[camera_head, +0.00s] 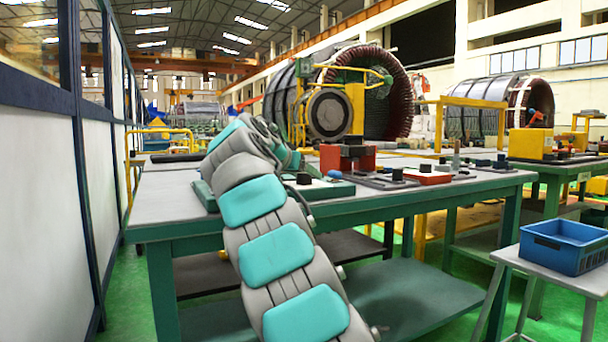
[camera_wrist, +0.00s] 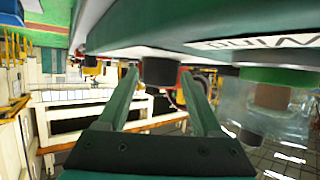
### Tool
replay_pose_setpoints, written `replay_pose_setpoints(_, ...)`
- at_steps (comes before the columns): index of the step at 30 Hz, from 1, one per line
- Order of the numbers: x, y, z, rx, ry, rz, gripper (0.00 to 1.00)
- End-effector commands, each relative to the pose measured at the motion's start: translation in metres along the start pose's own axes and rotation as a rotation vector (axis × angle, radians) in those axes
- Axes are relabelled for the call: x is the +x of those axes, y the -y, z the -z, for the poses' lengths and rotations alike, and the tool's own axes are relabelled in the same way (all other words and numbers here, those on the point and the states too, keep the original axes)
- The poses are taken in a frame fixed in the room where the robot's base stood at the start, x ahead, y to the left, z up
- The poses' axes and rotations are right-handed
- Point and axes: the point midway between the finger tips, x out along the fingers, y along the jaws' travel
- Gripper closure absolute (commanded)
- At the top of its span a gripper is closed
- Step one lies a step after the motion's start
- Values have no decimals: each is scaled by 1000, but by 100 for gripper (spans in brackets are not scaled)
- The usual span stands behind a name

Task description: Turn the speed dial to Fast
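My gripper (camera_wrist: 160,80) is open in the wrist view, which is upside down. Its two green fingers lie on either side of a dark round knob (camera_wrist: 160,70), with a gap visible on each side. The knob stands out from a green panel (camera_wrist: 150,30) with a white label, only partly legible. In the head view a green panel (camera_head: 338,189) lies on the table beside my wrist, with dark knobs (camera_head: 304,178) on it. My arm hides part of it and my fingers. I cannot read any dial marking, Fast included.
In the wrist view a brownish button with a green base (camera_wrist: 272,95) is right of the fingers. On the green table (camera_head: 400,208) are a red block (camera_head: 347,158) and a red tray (camera_head: 430,178). A blue bin (camera_head: 565,248) stands on a stool at right.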

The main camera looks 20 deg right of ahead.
Motion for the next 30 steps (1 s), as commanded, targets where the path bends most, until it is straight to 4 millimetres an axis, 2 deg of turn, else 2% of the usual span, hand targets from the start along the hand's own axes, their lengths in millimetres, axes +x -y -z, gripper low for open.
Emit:
replay_pose_setpoints(3,0,0,0,0,1,0,21)
replay_pose_setpoints(14,-5,0,0,0,1,-1,21)
replay_pose_setpoints(17,-15,0,0,-1,1,0,21)
replay_pose_setpoints(27,-68,0,0,0,-1,1,21)
replay_pose_setpoints(30,-76,0,0,0,1,0,21)
